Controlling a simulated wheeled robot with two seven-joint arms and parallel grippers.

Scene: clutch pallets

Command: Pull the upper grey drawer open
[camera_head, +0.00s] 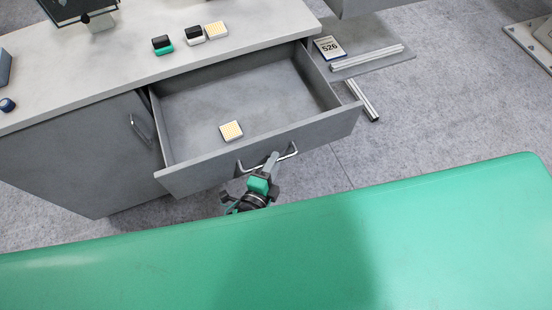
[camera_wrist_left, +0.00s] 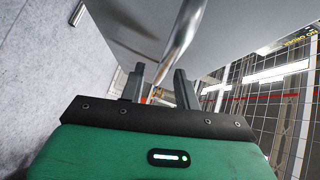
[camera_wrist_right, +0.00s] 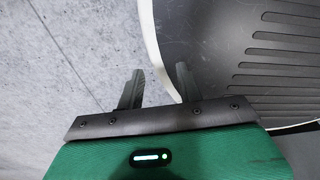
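The upper grey drawer (camera_head: 290,138) is pulled well out of the grey cabinet, its inside open to view. A bent metal handle (camera_head: 289,153) is on its front panel. My left gripper (camera_head: 271,160) is at this handle, in front of the panel. In the left wrist view the handle bar (camera_wrist_left: 180,45) runs down between the two fingers of the left gripper (camera_wrist_left: 158,82). The fingers stand apart, with space beside the bar. My right gripper (camera_wrist_right: 158,82) is open and empty, seen only in the right wrist view.
A small cream block (camera_head: 231,130) lies in the drawer. Several small blocks (camera_head: 194,35) stand on the countertop (camera_head: 120,55). A cabinet door (camera_head: 100,150) with a handle is left of the drawer. A green surface (camera_head: 420,240) fills the foreground.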

